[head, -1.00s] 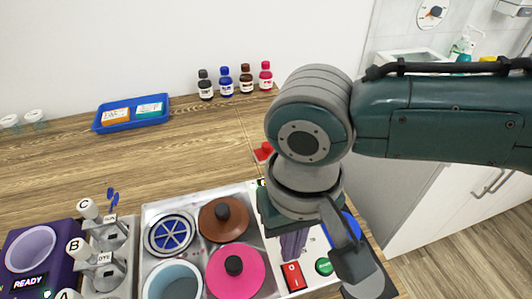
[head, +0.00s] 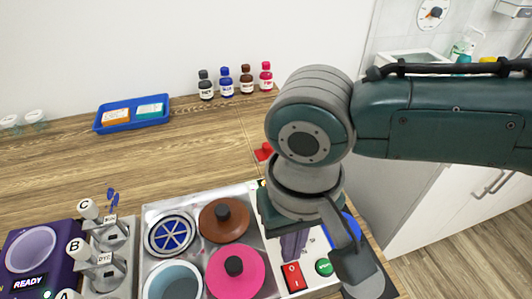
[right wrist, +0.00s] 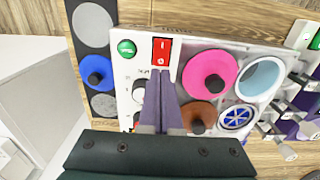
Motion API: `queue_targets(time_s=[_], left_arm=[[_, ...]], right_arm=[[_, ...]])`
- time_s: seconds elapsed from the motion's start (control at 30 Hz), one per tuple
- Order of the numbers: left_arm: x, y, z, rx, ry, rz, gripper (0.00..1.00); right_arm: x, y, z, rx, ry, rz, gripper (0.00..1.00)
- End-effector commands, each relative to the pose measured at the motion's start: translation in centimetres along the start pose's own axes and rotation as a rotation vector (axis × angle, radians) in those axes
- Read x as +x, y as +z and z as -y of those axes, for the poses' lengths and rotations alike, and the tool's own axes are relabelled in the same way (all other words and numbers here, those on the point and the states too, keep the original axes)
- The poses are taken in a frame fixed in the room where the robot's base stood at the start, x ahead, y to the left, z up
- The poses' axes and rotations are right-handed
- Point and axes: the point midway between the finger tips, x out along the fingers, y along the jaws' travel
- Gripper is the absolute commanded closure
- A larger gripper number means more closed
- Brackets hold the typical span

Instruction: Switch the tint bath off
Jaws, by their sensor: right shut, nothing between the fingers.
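The tint bath (head: 143,240) is a pale metal unit with several round wells. Its control panel carries a red rocker switch (head: 293,277) and a green button (head: 324,267). In the right wrist view the switch (right wrist: 161,51) shows I and O marks; which side is pressed in I cannot tell. My right gripper (right wrist: 160,74) points down at the panel, shut and empty. Its purple fingers (head: 294,245) end close to the O end of the switch; whether they touch it I cannot tell. My left gripper is out of view.
The bath holds a pink lid (head: 235,285), a brown lid (head: 223,232) and an open well. A lever rack (head: 122,262) and a purple READY device (head: 62,245) stand left. A blue tray (head: 98,126) and several bottles (head: 226,88) stand behind.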

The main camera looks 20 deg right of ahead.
Motion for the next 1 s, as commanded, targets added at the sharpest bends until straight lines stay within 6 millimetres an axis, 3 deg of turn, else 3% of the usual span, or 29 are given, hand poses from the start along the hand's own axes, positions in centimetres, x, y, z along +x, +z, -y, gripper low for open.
queue_targets(time_s=[1.0], left_arm=[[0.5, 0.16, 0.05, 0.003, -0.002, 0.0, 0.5]], right_arm=[[0.72, 0.0, 0.03, -0.001, 0.0, 0.0, 1.0]])
